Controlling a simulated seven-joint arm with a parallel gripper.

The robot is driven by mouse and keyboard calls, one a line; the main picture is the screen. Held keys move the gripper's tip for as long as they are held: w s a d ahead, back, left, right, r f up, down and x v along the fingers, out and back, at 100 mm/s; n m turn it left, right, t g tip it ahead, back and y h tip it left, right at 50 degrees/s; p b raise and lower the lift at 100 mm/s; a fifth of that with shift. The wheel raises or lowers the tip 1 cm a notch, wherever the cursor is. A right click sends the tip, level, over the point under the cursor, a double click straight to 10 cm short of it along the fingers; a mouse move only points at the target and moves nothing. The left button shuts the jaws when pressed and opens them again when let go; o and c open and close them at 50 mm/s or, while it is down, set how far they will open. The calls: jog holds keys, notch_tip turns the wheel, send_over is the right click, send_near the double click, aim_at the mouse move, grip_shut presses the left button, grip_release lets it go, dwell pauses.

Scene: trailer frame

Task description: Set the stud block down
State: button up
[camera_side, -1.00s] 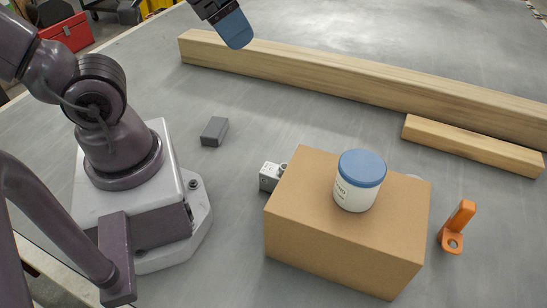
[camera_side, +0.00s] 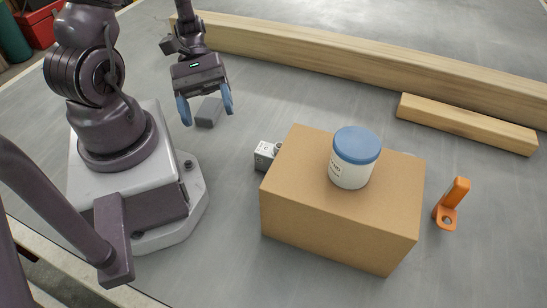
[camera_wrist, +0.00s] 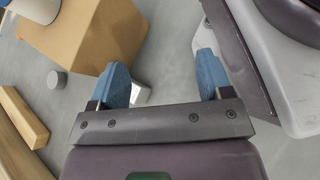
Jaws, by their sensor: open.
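The stud block appears to be the small silver-grey block (camera_side: 264,155) with a round stud, standing on the table against the left side of the cardboard box. In the wrist view a pale block (camera_wrist: 140,95) shows partly behind one blue finger, probably the same one. My gripper (camera_side: 206,104) is open, its two blue fingers pointing down and nothing between them. In the wrist view my open gripper (camera_wrist: 163,78) spans the lower middle.
The cardboard box (camera_side: 335,220) carries a white jar (camera_side: 349,174) with a blue lid. An orange bracket (camera_side: 452,203) stands to its right. A long timber (camera_side: 370,73) and a shorter one (camera_side: 467,124) lie behind. The table between gripper and long timber is clear.

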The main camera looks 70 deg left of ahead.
jog(key=w+a+f+n+t, duration=0.2)
jog(key=w+f+n+t, duration=0.35)
jog(key=n+t, duration=0.8)
send_near(270, 150)
jog(key=shift+w+d+f+m+t+h, duration=0.15)
jog(key=shift+w+d+f+m+h, duration=0.1)
jog(key=shift+w+d, duration=0.2)
jog(key=shift+w+d+f+m+t+h, duration=0.1)
jog(key=shift+w+d+m+h, duration=0.1)
jog(key=shift+w+d, duration=0.25)
jog(key=shift+w+d+f, duration=0.1)
jog(key=shift+w+f, duration=0.1)
jog(key=shift+x, duration=3.55)
grip_shut()
jog(key=shift+r, duration=0.1)
